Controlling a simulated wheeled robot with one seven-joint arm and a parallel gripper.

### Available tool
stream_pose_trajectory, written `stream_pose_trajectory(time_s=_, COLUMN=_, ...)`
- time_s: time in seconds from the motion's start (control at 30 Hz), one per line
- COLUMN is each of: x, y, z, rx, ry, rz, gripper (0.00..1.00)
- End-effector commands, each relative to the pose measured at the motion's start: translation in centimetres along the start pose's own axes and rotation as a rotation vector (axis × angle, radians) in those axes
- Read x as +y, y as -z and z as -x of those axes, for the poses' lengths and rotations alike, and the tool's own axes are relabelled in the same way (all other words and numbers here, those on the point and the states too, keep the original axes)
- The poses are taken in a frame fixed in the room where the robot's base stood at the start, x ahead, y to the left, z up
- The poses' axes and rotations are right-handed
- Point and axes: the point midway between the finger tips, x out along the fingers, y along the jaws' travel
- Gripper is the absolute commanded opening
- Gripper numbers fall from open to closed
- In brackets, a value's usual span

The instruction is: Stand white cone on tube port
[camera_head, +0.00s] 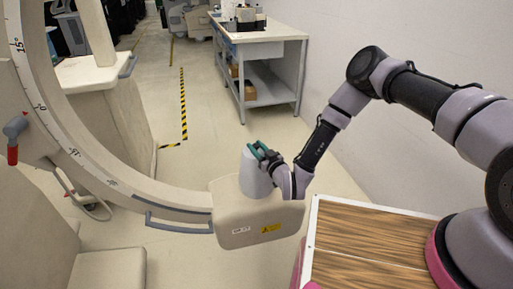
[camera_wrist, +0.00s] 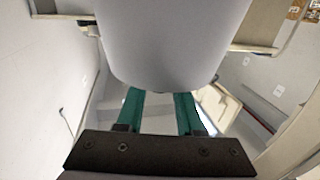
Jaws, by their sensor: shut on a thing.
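The white cone (camera_head: 254,178) is light grey-white and looks upright in the head view, wider at its lower end. My gripper (camera_head: 261,150) has teal fingers and is shut on the cone near its top. In the wrist view the cone (camera_wrist: 170,45) fills the upper middle, and the teal fingers (camera_wrist: 160,108) reach to it. The beige tube housing (camera_head: 262,232), with a yellow label, is at the lower end of the big C-shaped arm. The cone's lower end overlaps its top in the head view; I cannot tell whether they touch. The port itself is hidden behind the cone.
The curved C-arm (camera_head: 88,165) with a blue-grey handle rail (camera_head: 180,228) stands left of the housing. A cart with a wood-patterned top (camera_head: 365,255) is at the lower right. A white workbench (camera_head: 262,35) stands behind, with open floor before it.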

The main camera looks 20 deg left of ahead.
Motion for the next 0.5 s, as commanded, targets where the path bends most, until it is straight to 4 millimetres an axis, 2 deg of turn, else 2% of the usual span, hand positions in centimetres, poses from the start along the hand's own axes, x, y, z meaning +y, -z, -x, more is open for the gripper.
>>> stream_pose_trajectory(time_s=0.07, x=0.01, y=-0.12, z=-0.01, rx=0.0, ry=0.0, rz=0.0, gripper=0.0)
stream_pose_trajectory(time_s=0.1, x=0.02, y=-0.18, z=0.0, rx=0.0, ry=-0.001, rz=0.0, gripper=0.44)
stream_pose_trajectory(time_s=0.17, x=0.02, y=-0.15, z=-0.01, rx=0.0, ry=0.0, rz=0.0, gripper=0.66)
stream_pose_trajectory(time_s=0.5, x=0.01, y=0.02, z=-0.01, rx=0.0, ry=0.0, rz=0.0, gripper=0.66)
